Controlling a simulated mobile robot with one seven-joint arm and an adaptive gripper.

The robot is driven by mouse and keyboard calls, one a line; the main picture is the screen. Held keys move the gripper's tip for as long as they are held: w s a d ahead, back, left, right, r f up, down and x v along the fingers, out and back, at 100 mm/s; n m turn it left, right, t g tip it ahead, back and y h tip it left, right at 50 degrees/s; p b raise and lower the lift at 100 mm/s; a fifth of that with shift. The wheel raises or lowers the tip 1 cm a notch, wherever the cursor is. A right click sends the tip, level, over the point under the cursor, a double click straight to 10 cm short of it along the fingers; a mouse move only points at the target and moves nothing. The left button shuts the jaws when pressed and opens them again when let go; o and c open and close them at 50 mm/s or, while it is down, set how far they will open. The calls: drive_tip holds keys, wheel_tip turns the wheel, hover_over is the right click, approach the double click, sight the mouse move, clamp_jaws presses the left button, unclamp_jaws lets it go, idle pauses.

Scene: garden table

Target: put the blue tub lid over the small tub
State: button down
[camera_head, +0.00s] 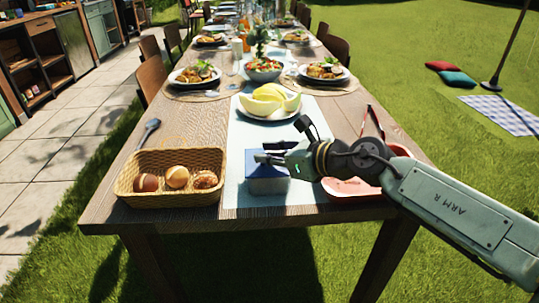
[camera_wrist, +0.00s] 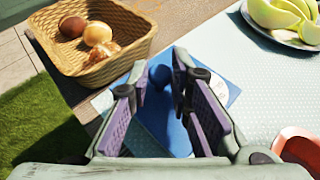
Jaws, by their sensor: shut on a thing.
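The blue tub lid (camera_wrist: 165,125) is a flat blue piece with a round knob, seen between and below my fingers in the wrist view. My gripper (camera_wrist: 161,76) is shut on the lid, with its fingers on either side of the knob. In the head view, my gripper (camera_head: 268,158) is over the lid (camera_head: 262,168), which is at the top of the small pale tub (camera_head: 268,186) on the runner. I cannot tell whether the lid rests on the tub or is slightly above it. The lid hides the tub's opening.
A red-rimmed tray (camera_head: 350,189) is to the right, partly behind my arm. A plate of melon slices (camera_head: 268,114) is behind. The table's front edge is close.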

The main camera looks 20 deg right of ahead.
idle(0.3)
drive_tip(key=c, duration=1.4)
unclamp_jaws()
wheel_tip(320, 180, up, 10)
